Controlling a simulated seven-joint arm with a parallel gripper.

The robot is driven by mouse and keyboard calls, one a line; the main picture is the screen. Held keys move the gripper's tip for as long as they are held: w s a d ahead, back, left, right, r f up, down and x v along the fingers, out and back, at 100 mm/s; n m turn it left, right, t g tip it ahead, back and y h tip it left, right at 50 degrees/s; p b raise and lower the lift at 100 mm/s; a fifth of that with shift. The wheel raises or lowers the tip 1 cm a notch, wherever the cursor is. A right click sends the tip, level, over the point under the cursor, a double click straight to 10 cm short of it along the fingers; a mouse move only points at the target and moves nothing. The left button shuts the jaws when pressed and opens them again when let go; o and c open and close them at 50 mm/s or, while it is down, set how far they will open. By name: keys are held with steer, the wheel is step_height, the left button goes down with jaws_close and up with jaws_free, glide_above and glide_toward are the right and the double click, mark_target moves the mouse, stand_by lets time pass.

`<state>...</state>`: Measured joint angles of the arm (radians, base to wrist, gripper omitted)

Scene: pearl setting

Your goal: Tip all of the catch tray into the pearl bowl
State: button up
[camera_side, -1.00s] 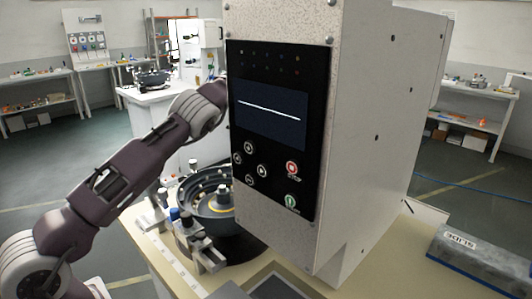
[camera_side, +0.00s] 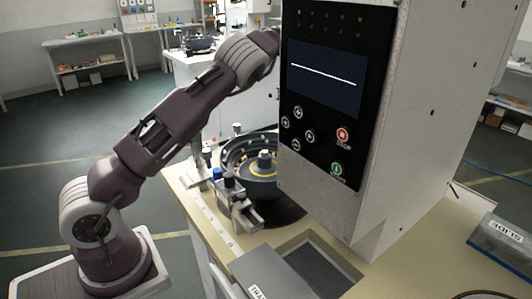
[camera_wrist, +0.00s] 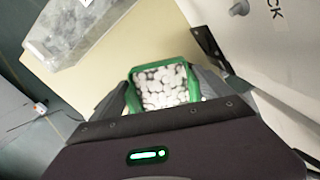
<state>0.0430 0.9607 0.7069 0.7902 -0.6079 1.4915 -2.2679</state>
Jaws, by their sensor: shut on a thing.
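In the wrist view my gripper (camera_wrist: 166,92) is shut on the green catch tray (camera_wrist: 132,98), with a dark finger on either side of it. The tray holds many small white rounded pieces (camera_wrist: 163,85), which look like pearls. In the side view my gripper and the tray are hidden behind the tall control cabinet. A round dark bowl (camera_side: 236,153) with a raised centre stands on the bench, partly behind the cabinet. I cannot tell whether it is the pearl bowl. No bowl is clear in the wrist view.
The pale cabinet (camera_side: 415,110) with a black control panel blocks much of the side view. Small metal fixtures (camera_side: 240,205) stand in front of the dark bowl. A grey labelled box (camera_side: 502,243) lies at the right. A clear bin (camera_wrist: 75,30) shows in the wrist view.

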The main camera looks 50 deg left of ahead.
steer(key=shift+s+a+r+t+h, duration=0.15)
steer(key=shift+s+t+h, duration=0.05)
steer(key=shift+s+t, duration=0.2)
steer(key=shift+s+a+r+t+h, duration=0.1)
steer(key=shift+s+t+h, duration=0.15)
steer(key=shift+s, duration=0.25)
steer(key=shift+s+a+f+t+h, duration=0.15)
steer(key=shift+s+a+t, duration=0.1)
steer(key=shift+s+t, duration=0.2)
steer(key=shift+s+a+f+t+h, duration=0.1)
steer(key=shift+s+a+f+t, duration=0.1)
steer(key=shift+s+t, duration=0.25)
steer(key=s+t, duration=0.1)
steer(key=s+a+r+t+h, duration=0.1)
steer(key=s+t, duration=0.1)
steer(key=shift+s+a+r+h, duration=0.25)
steer(key=shift+s+a+h, duration=0.05)
steer(key=shift+s+a, duration=0.1)
steer(key=shift+s+t, duration=0.1)
steer(key=shift+t, duration=0.15)
